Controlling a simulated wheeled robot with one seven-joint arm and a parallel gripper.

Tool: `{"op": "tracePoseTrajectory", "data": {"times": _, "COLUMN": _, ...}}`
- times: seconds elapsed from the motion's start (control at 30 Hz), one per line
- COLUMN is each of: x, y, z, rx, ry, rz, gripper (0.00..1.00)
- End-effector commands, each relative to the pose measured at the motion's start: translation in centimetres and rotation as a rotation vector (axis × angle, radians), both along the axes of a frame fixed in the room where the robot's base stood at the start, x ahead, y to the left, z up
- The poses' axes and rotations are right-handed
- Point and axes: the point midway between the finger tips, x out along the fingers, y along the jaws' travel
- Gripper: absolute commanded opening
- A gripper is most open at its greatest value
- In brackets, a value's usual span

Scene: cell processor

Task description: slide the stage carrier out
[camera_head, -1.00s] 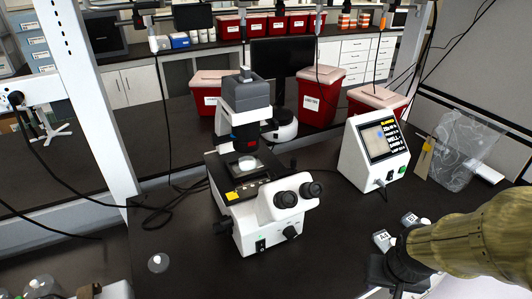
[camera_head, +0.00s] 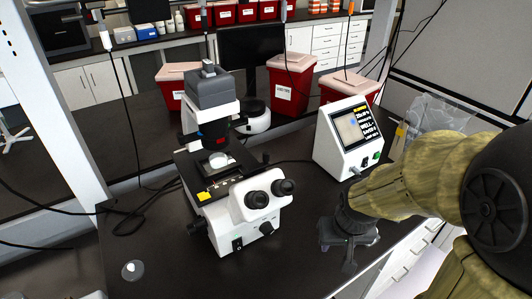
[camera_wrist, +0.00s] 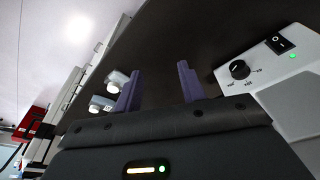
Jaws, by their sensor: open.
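The white and grey microscope (camera_head: 232,215) stands on the black bench, left of centre in the head view. Its dark stage (camera_head: 185,165) carries a round clear dish (camera_head: 219,160) under the lens, and a yellow label (camera_head: 207,196) sits at the stage's front. I cannot clearly tell the stage carrier's edges from the stage. My gripper (camera_head: 350,260) is over the bench to the right of the microscope, apart from it. In the wrist view its two purple-grey fingers (camera_wrist: 158,88) are spread with nothing between them.
Red bins (camera_head: 290,85) stand behind.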

Motion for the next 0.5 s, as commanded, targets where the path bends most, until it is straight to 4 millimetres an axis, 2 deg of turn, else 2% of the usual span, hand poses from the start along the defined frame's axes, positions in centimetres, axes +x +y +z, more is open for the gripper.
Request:
{"op": "tracePoseTrajectory", "data": {"times": 0.27, "x": 8.8, "y": 2.8, "z": 5.9, "rx": -0.026, "ry": 0.045, "rz": 0.181, "gripper": 0.40}}
{"op": "tracePoseTrajectory", "data": {"times": 0.5, "x": 15.8, "y": 6.4, "z": 11.2, "rx": -0.050, "ry": 0.094, "rz": 0.363, "gripper": 0.40}}
